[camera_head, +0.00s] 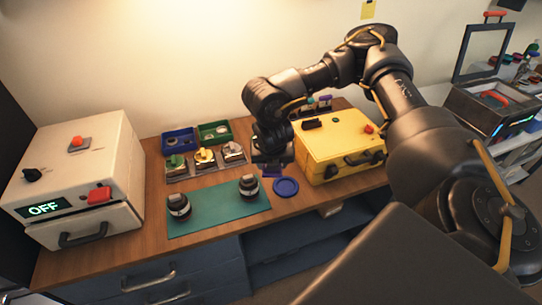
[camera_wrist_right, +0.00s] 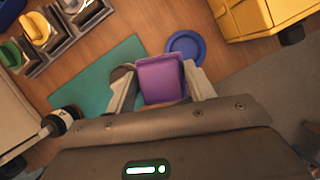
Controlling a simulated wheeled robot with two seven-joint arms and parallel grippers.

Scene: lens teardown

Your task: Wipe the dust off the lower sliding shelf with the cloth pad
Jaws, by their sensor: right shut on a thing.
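My right gripper (camera_head: 271,168) is above the workbench, behind the blue dish. In the right wrist view my right gripper (camera_wrist_right: 160,88) is shut on a purple pad (camera_wrist_right: 161,77), which sits between its two fingers above the bench. The pad is mostly hidden by the gripper in the head view. Below the bench top, right of the drawers, is an open dark blue bay with a shelf (camera_head: 290,262) low inside. It is in shadow, and I cannot make out dust on it. My left gripper is not in view.
A green mat (camera_head: 215,218) holds two dark lens parts (camera_head: 179,206). A blue dish (camera_head: 286,187) lies beside it. A yellow case (camera_head: 340,145) stands right, a white box reading OFF (camera_head: 75,180) left. Small bins (camera_head: 214,132) and a parts tray (camera_head: 205,158) stand behind.

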